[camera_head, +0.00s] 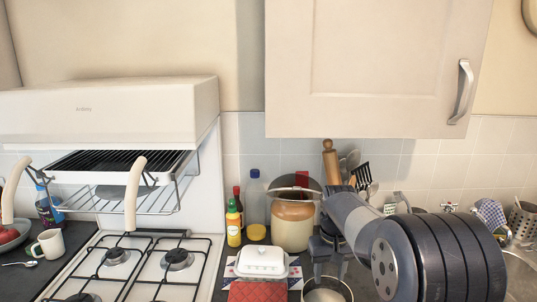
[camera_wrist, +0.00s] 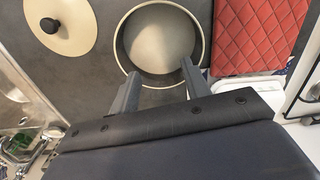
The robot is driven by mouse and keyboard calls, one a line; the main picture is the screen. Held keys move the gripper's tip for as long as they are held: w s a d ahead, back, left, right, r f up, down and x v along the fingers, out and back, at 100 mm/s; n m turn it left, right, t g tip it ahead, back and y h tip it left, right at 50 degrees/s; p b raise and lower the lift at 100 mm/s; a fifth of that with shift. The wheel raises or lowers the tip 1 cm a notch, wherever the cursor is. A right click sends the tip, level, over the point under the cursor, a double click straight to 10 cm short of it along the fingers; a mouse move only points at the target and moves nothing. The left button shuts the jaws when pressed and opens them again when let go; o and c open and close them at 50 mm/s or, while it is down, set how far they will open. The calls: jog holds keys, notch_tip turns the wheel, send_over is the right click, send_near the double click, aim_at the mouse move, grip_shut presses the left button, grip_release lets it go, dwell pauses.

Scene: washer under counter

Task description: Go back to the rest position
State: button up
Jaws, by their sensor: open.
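My gripper (camera_head: 327,274) is in the lower right of the head view, with its fingers pointing down above a pot (camera_head: 326,296) on the counter. In the wrist view my gripper (camera_wrist: 160,72) shows two fingers spread apart with nothing between them. The round, pale-lined pot (camera_wrist: 160,35) lies just past the fingertips and looks empty. My arm reaches in from the right of the head view. Whether the fingers touch the pot's rim I cannot tell.
A cream lid (camera_wrist: 58,28) lies beside the pot. A red quilted pad (camera_head: 257,291) and white butter dish (camera_head: 262,262) are to the left, before the gas hob (camera_head: 140,262). A stoneware jar (camera_head: 292,225) stands behind. A wall cupboard (camera_head: 375,65) hangs above.

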jog(key=shift+f, duration=1.85)
jog(key=shift+r, duration=0.1)
